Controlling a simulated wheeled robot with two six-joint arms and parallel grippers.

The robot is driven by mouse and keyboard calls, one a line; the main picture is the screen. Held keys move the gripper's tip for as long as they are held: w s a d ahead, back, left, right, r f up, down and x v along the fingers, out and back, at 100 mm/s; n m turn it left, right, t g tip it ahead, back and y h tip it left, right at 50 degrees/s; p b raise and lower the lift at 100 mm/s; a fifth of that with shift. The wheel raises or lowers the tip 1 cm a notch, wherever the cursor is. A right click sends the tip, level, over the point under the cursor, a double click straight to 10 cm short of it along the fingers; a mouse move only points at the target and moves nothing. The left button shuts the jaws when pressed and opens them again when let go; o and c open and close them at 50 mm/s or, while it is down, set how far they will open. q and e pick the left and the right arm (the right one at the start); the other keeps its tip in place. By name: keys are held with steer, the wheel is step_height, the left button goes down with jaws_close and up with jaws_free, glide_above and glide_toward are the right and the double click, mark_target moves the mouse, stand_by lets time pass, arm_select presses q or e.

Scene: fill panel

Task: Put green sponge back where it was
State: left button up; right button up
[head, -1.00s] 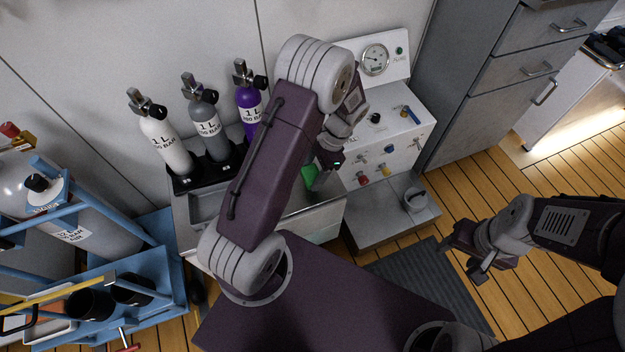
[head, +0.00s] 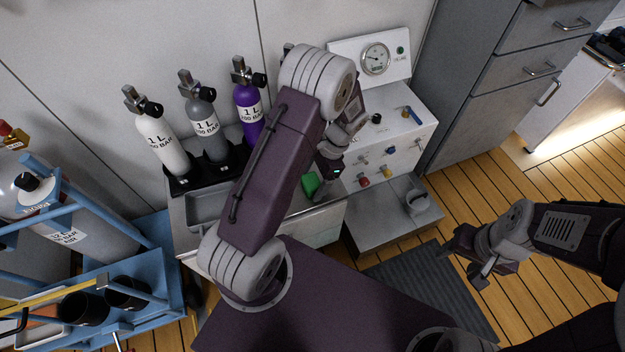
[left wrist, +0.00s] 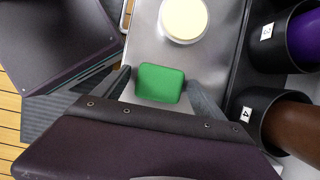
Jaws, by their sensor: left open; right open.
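The green sponge (head: 310,185) lies on the steel worktop (head: 300,203), partly beside my left gripper in the head view. In the left wrist view the sponge (left wrist: 160,83) shows between the two open fingers of my left gripper (left wrist: 160,76), with a visible gap at the right finger; whether the left finger touches it I cannot tell. My left arm hides part of the worktop in the head view. My right gripper (head: 465,250) is open and empty, over the floor to the right.
A round cream item (left wrist: 184,18) lies on the worktop. White (head: 155,140), grey (head: 207,130) and purple (head: 248,110) cylinders stand in a black rack at the back. A white gauge panel (head: 390,130) stands right of the worktop; a blue cart (head: 150,260) is at left.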

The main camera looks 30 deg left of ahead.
arm_select(q)
steer(key=p+v, duration=0.6)
steer(key=v, duration=0.5)
steer(key=s+d+r+n+t+h, duration=0.1)
steer(key=s+r+n+t, duration=0.1)
steer(key=s, duration=0.4)
steer(key=s+d+r+n+t+h, duration=0.1)
steer(key=s+r+n+t+h, duration=0.1)
steer(key=s+r+n, duration=0.2)
steer(key=shift+s+n+t, duration=0.3)
steer(key=shift+s+n, duration=0.65)
steer(key=shift+n, duration=0.25)
steer(key=shift+d, duration=0.1)
